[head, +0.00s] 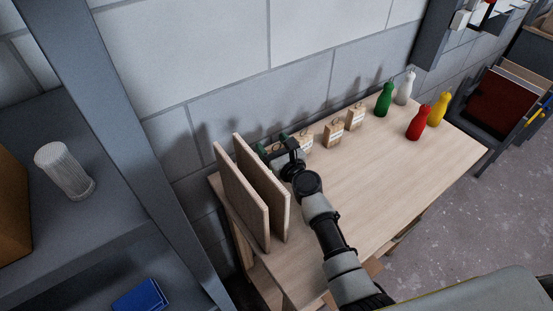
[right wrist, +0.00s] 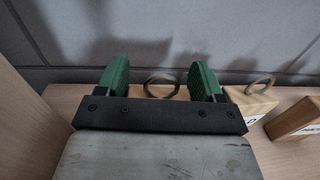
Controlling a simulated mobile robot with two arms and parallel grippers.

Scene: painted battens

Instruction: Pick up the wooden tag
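Several wooden tags, small pale blocks with a wire ring on top, stand in a row along the wall side of the table; one (head: 334,134) is in the middle of the row. My right gripper (head: 274,145) is at the row's left end, its green fingers apart. In the right wrist view, my right gripper (right wrist: 159,80) has a tag (right wrist: 150,91) with its ring showing between the fingers. Most of that tag is hidden behind the gripper's body, and I cannot tell whether the fingers touch it. My left gripper is not in view.
Two upright wooden boards (head: 242,196) stand close left of my right gripper. A grey block wall (head: 330,85) is just behind. Green (head: 384,101), white (head: 404,88), red (head: 418,124) and yellow (head: 439,110) bottles stand at the table's far end. The table's middle (head: 375,165) is clear.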

